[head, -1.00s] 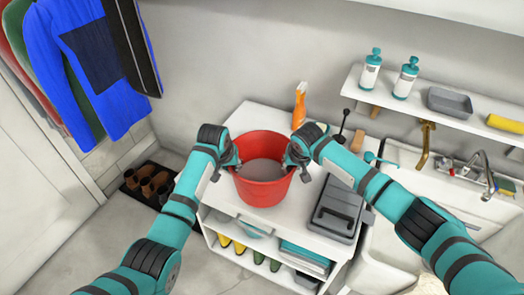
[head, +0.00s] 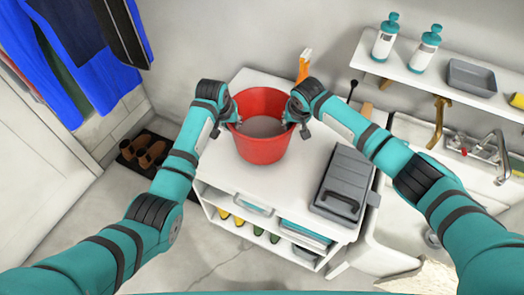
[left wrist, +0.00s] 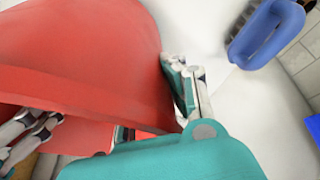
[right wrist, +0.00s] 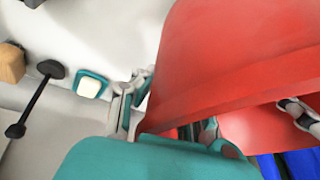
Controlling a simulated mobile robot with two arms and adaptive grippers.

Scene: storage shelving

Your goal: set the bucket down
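The red bucket (head: 262,147) is upright over the white top of the storage unit (head: 300,190). I cannot tell whether its base touches that top. My left gripper (head: 231,119) is at the left side of the rim and appears shut on it. My right gripper (head: 297,120) grips the rim on the right side. In the left wrist view the bucket's red wall (left wrist: 85,50) fills the left, with a finger (left wrist: 188,90) against its outside. In the right wrist view the wall (right wrist: 240,60) fills the right. The inner fingers are partly hidden.
A grey case (head: 343,185) stands on the unit's right side, with bare white surface in front of the bucket. An orange bottle (head: 304,65) stands behind. A blue object (left wrist: 265,32) lies left of the bucket. A sink and a shelf (head: 430,75) are on the right.

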